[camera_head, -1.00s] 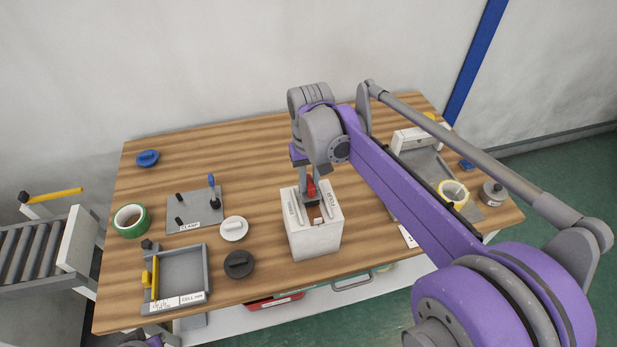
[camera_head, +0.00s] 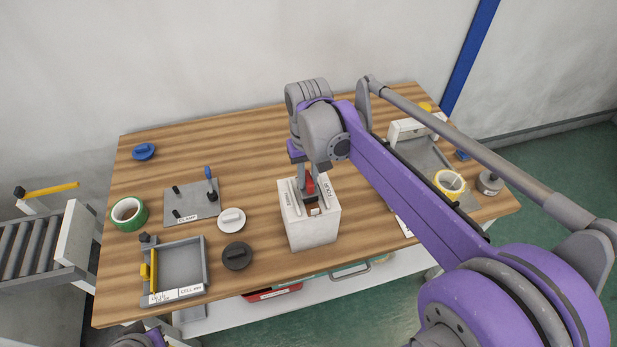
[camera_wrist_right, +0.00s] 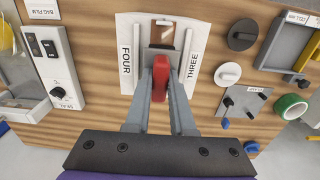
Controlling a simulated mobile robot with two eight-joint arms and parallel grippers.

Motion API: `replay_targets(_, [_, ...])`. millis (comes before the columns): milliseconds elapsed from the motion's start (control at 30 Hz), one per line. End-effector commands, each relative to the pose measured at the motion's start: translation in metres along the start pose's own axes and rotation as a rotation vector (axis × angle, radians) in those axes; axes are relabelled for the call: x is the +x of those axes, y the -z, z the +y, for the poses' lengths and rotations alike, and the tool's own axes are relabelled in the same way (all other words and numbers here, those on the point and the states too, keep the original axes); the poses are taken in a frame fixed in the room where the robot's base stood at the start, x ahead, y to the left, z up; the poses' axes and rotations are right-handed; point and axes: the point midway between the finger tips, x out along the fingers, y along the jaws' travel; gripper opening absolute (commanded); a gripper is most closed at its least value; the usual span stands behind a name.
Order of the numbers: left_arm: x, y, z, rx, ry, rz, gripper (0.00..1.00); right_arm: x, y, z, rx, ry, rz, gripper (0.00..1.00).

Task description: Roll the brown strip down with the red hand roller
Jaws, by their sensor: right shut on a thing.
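My right gripper (camera_wrist_right: 160,72) is shut on the red hand roller (camera_wrist_right: 161,80), at the top of a white block (camera_wrist_right: 192,67). The block has raised side rails and labels reading FOUR and THREE. In the head view the red roller (camera_head: 310,186) shows between the right gripper's fingers (camera_head: 312,180), low over the block's top (camera_head: 313,236). A small brown patch, likely the brown strip (camera_head: 314,207), shows between the rails beside the roller. The gripper and roller hide much of it; contact cannot be told. My left gripper is not in view.
Left of the block are a white disc (camera_head: 231,220), a black disc (camera_head: 236,256), a grey clamp plate (camera_head: 193,212), a grey tray (camera_head: 204,260) and green tape (camera_head: 129,213). Right are a grey machine (camera_head: 417,150) and yellow tape (camera_head: 449,184). The table's back middle is clear.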

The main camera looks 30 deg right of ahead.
Motion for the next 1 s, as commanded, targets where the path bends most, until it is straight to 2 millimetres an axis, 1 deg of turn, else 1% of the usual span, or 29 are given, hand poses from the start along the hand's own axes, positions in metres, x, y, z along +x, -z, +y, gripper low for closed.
replay_targets(633, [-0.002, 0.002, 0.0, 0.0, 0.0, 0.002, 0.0, -0.001, 0.026, 0.0, 0.0, 0.0, 0.0, 0.0])
replay_targets(1000, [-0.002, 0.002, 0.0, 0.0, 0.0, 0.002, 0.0, -0.001, 0.028, 0.0, 0.0, 0.0, 0.0, 0.0])
